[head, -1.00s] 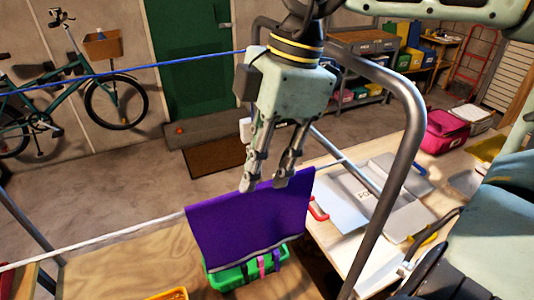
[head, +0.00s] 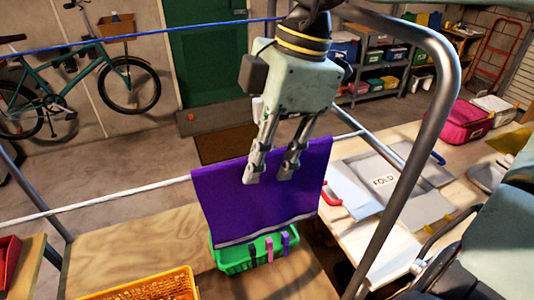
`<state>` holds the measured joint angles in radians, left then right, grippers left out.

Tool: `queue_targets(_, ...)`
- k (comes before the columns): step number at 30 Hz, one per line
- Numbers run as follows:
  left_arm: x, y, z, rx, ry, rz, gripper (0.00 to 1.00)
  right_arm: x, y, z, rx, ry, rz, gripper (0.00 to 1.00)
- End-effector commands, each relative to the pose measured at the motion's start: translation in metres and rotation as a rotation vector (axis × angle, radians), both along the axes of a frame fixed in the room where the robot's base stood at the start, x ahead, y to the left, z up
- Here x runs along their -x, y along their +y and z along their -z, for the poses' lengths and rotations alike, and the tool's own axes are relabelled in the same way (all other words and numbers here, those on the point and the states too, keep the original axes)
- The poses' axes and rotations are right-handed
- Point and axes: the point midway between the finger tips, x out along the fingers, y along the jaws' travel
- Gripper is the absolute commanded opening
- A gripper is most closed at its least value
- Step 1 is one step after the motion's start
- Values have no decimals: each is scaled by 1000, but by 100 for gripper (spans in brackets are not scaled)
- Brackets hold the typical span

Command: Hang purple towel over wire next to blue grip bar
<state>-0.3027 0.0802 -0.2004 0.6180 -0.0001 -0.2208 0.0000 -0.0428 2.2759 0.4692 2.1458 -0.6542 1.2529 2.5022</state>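The purple towel (head: 262,203) hangs over the white wire (head: 100,205), its grey-edged lower hem just above the green basket. My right gripper (head: 268,180) points down at the towel's upper part. Its two fingers are apart, with cloth showing between them, and do not appear to pinch it. A blue wire (head: 130,42) runs farther back. A short blue piece (head: 437,157) shows by the folding board, but I cannot tell whether it is the blue grip bar. My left gripper is not in view.
A grey metal frame tube (head: 412,165) curves up right of my gripper. The green basket (head: 230,262) with several clips and a yellow basket (head: 150,284) stand below. The folding board (head: 382,180) and a pink bag (head: 466,120) lie on the right table.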

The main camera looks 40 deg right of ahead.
Motion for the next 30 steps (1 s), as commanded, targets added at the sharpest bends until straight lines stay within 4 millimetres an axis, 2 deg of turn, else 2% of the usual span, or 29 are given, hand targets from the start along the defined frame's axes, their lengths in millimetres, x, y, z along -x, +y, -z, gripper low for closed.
queue_targets(1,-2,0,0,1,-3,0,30,0,0,0,0,0,0,14)
queue_targets(6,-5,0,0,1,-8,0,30,0,0,0,0,0,0,0)
queue_targets(14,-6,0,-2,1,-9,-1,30,0,0,-1,0,0,0,0)
queue_targets(30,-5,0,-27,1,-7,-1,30,0,0,-39,1,0,0,0)
